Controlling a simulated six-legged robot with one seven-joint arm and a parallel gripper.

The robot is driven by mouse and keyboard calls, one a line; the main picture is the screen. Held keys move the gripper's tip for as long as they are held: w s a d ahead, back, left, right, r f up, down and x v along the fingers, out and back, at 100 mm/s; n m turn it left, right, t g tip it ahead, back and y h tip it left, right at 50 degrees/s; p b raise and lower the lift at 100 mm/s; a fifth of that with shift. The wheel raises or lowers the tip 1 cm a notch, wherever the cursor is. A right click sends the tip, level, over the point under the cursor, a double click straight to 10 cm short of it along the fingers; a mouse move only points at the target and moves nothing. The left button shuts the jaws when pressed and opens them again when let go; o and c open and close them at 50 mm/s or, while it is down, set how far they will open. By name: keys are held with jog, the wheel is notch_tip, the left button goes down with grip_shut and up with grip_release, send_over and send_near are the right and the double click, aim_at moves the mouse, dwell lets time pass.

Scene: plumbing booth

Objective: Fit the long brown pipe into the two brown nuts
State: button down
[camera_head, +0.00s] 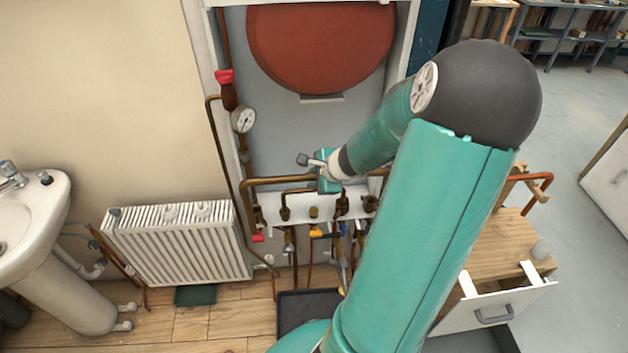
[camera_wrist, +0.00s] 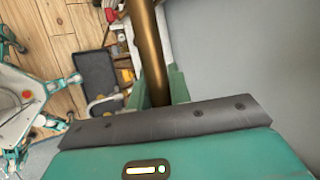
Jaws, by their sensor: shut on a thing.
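The long brown pipe (camera_head: 280,180) lies level across the front of the white manifold panel. Its left end bends down and its right part is partly hidden behind my arm. My gripper (camera_head: 328,178) is shut on the pipe near its middle. In the wrist view the pipe (camera_wrist: 149,50) runs up between the two green fingers of my gripper (camera_wrist: 157,90). One brown nut (camera_head: 257,213) shows below the pipe's left end and another brown nut (camera_head: 370,204) at the right. I cannot tell whether the pipe's ends touch or sit in the nuts.
A shorter brown pipe (camera_head: 297,191) stands just below the long one. A gauge (camera_head: 243,119) and red valve (camera_head: 225,77) are to the upper left. A radiator (camera_head: 178,242) is at left, a wooden cabinet with an open drawer (camera_head: 494,309) at right. A black tray (camera_head: 303,312) lies below.

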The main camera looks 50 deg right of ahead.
jog(key=w+d, duration=0.6)
jog(key=w, duration=0.1)
jog(key=shift+w+d, duration=0.15)
jog(key=shift+w, duration=0.15)
dwell(1.0)
jog(key=shift+r, duration=0.1)
dwell(0.4)
jog(key=shift+f, duration=2.55)
jog(key=c, duration=1.2)
grip_release()
jog(key=shift+s, duration=0.1)
